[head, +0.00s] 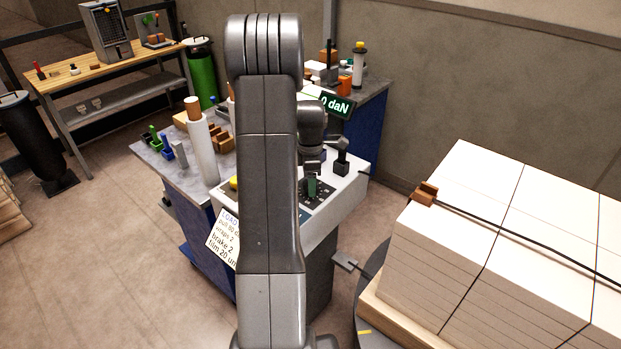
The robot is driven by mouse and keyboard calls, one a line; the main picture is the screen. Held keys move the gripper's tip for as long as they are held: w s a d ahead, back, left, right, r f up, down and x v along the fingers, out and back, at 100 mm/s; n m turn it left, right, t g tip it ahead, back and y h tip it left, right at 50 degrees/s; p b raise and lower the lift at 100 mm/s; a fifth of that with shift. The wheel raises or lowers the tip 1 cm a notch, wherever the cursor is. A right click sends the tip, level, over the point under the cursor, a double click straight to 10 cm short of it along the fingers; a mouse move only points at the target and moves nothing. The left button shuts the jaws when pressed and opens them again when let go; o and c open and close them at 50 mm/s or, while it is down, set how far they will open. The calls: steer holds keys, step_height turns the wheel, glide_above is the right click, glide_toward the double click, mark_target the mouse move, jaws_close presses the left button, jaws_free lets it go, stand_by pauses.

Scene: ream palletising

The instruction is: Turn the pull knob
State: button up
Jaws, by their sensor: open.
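The control console (345,195) stands in the middle, with a pale top and a dark dial plate with light tick marks. A dark green knob (311,187) stands on the dial plate; I take it for the pull knob. My gripper (312,176) points down right over the knob, open. Its fingers are small and dark here, so I cannot tell whether they touch the knob. The display (337,105) behind reads "0 daN", its left end cut off by my arm. A card (223,238) on the console's front lists pull, wraps, brake and film, partly hidden by my arm.
A dark lever (342,162) rises right of the knob. A yellow button (233,183) shows left of my arm. A white roll (202,148) stands on the grey bench behind. A strapped stack of reams (480,190) fills the right.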

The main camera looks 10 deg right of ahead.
steer(key=c, duration=1)
